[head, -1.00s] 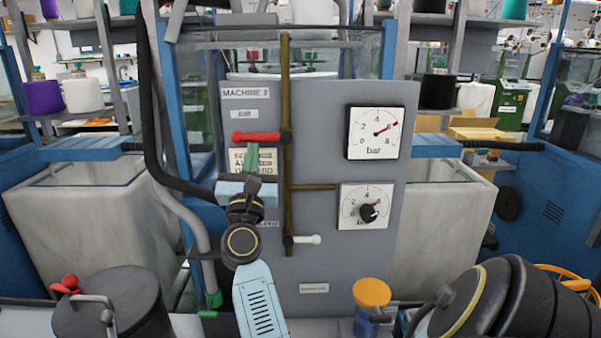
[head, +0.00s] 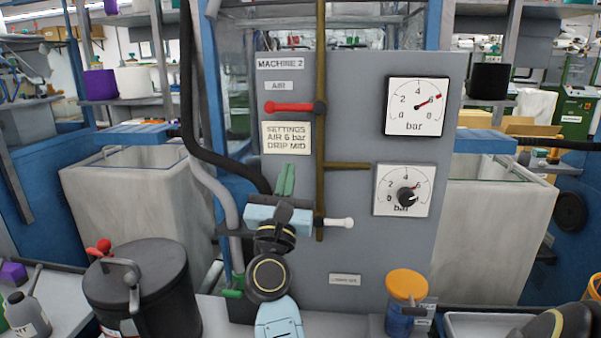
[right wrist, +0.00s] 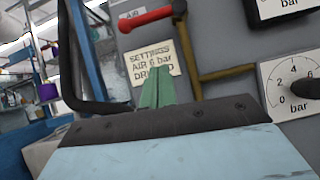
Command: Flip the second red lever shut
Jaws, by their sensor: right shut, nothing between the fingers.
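A red lever (head: 289,107) sits on the brown vertical pipe (head: 320,150) of the grey panel marked MACHINE 2. It points left, level and across the pipe; it also shows in the right wrist view (right wrist: 146,18). My right gripper (head: 286,180) has green fingers closed together with nothing between them. It is below the red lever and the SETTINGS sign, apart from the lever in the head view. Its fingertips show in the right wrist view (right wrist: 158,93), over the lower part of the sign. My left gripper is not in view.
A white-handled lever (head: 338,222) sits lower on the pipe, just right of my right wrist. Two gauges (head: 415,107) (head: 403,190) are right of the pipe. A black hose (head: 190,120) runs left of the panel. A black canister (head: 140,285) and a yellow-capped jar (head: 407,285) stand in front.

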